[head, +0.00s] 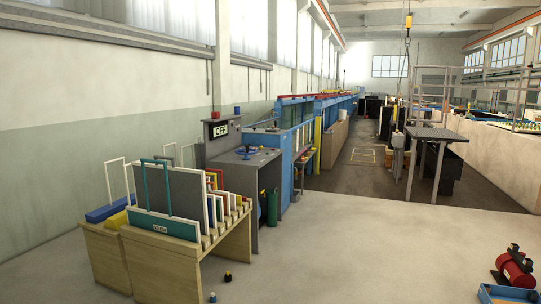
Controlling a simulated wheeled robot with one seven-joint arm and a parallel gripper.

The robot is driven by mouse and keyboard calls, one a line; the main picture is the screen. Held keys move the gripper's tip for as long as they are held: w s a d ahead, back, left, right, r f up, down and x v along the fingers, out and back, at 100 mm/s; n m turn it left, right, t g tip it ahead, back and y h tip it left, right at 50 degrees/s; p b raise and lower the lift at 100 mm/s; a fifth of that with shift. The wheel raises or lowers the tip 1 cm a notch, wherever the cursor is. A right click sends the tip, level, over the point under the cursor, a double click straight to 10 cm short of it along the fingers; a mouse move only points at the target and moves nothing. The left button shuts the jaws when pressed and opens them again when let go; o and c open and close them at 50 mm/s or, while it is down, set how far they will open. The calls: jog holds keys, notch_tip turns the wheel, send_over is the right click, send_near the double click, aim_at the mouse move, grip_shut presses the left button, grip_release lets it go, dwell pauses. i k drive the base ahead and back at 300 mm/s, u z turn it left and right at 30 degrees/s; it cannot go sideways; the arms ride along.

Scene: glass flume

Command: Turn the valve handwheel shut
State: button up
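I cannot make out a valve handwheel for certain in the head view. A grey console (262,160) stands left of the middle, with small dark and blue parts on its top that are too small to tell apart. A sign reading OFF (221,130) is on the panel at its back. A red cylinder-shaped unit (514,269) with black fittings lies on the floor at the lower right. My gripper is not in view.
A wooden rack (235,243) with upright framed panels stands at the front left. Two small knob-like objects (228,277) lie beside it. A blue tray (508,295) is at the lower right. A tall table (436,133) stands right of the aisle. The pale floor (370,240) is clear.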

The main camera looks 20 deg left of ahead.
aim_at(247, 150)
jog(key=u, duration=0.15)
jog(key=i, duration=0.6)
jog(key=u, duration=0.65)
jog(key=i, duration=1.7)
jog(key=u, duration=0.55)
jog(key=i, duration=1.95)
jog(key=z, duration=0.35)
jog(key=i, duration=1.75)
jog(key=z, duration=0.45)
